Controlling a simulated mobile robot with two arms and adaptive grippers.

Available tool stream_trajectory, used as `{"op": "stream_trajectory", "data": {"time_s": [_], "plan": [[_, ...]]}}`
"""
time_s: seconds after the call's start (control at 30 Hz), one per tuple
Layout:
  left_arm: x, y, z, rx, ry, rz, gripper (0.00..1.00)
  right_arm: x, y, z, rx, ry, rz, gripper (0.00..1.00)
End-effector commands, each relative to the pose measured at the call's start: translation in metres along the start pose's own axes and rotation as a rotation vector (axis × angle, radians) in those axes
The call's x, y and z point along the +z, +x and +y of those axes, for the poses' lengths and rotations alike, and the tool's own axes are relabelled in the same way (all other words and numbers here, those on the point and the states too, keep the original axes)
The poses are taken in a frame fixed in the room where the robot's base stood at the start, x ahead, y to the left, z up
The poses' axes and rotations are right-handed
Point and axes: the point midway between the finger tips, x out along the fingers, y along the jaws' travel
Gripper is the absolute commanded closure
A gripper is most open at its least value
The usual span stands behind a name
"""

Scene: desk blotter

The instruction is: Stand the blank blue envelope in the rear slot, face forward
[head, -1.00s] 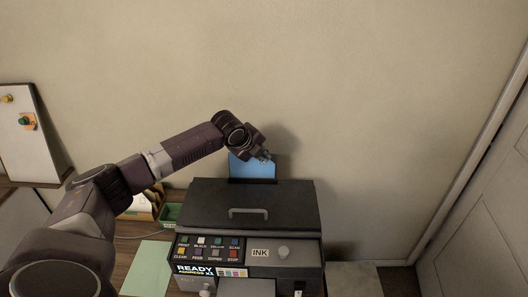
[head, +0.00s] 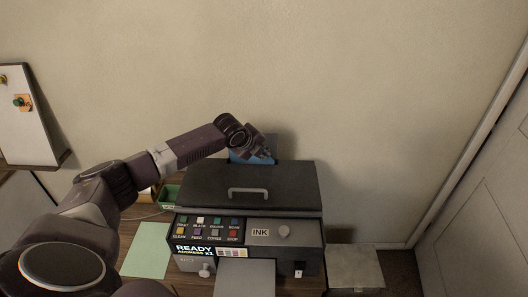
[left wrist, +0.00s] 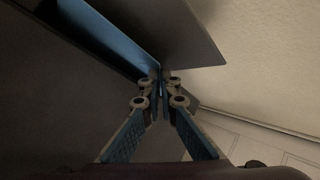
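The blue envelope (head: 240,157) stands upright at the back of the dark printer (head: 200,184), its lower part hidden behind the printer's lid. A dark rear panel (head: 285,147) rises behind it, and the slot itself is hidden. My left gripper (head: 265,154) is at the envelope's upper right. In the left wrist view, my left gripper (left wrist: 161,80) has its tips closed together at the edge of the blue envelope (left wrist: 105,28), beside a dark panel (left wrist: 160,25). Whether the envelope's face is blank cannot be seen. My right gripper is not in view.
The printer's front has coloured buttons, a READY display (head: 195,249) and an INK cover (head: 283,232). A pale green sheet (head: 147,250) and a green tray (head: 168,196) lie left. A grey box (head: 355,267) stands right. The wall is close behind.

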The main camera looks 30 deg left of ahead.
Motion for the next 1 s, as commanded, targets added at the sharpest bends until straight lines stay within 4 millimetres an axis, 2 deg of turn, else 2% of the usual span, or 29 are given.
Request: {"op": "stream_trajectory", "data": {"time_s": [0.23,0.47,0.77,0.87,1.0], "plan": [[0.000,0.000,0.000,0.000,0.000,0.000,1.00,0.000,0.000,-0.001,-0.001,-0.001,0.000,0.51],[0.000,0.000,0.000,0.000,0.000,0.000,0.75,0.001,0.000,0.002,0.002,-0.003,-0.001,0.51],[0.001,-0.001,0.000,0.000,0.000,-0.001,0.75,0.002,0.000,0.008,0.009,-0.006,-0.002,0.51],[0.002,-0.008,0.001,0.000,0.001,-0.002,0.75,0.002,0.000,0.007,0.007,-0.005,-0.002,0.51],[0.001,-0.028,0.000,-0.001,0.003,-0.002,0.75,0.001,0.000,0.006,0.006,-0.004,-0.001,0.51]]}}
